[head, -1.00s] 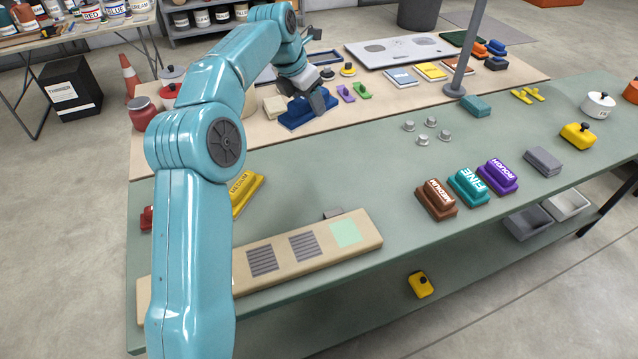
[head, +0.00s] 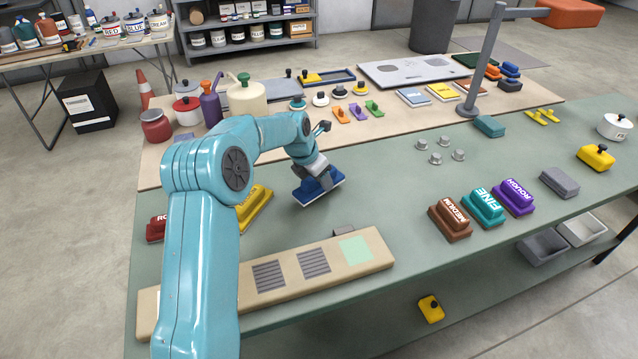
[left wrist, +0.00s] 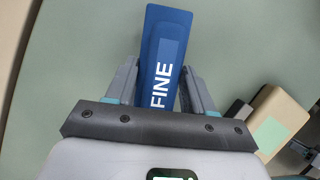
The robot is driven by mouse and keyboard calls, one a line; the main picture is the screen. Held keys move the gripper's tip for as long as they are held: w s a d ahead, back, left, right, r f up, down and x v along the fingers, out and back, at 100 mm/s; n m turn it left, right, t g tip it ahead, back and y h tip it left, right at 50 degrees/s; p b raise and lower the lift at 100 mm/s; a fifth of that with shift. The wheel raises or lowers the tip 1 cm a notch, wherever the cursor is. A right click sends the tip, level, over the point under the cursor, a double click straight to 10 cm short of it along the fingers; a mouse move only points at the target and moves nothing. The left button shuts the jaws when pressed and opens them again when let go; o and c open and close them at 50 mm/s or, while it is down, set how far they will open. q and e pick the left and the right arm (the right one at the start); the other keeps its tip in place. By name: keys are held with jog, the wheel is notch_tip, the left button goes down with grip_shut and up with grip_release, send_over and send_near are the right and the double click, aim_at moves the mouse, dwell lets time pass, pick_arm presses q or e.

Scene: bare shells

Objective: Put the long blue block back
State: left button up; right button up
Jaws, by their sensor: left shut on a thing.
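The long blue block (head: 329,190), marked FINE, is in my left gripper (head: 318,184) over the green bench top (head: 400,188). In the left wrist view the blue block (left wrist: 167,50) lies between the two fingers of my left gripper (left wrist: 160,88), which are shut on its sides. Its far end sticks out beyond the fingertips. I cannot tell whether the block touches the bench or hangs just above it. My right gripper is not in view.
A yellow block (head: 254,207) lies left of the blue block, partly behind my arm. A beige board (head: 330,262) with striped pads lies in front. Brown (head: 450,220), teal (head: 484,207) and purple (head: 513,197) blocks stand to the right. Bare bench lies between.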

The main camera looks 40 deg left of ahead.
pick_arm(q)
jog(key=shift+f, duration=1.05)
jog(key=shift+f, duration=0.15)
jog(key=o, duration=0.9)
jog(key=shift+f, duration=0.1)
jog(key=shift+o, duration=0.2)
jog(key=shift+r, duration=0.4)
jog(key=v, duration=1.1)
jog(key=shift+s+r, duration=0.1)
jog(key=shift+r, duration=0.2)
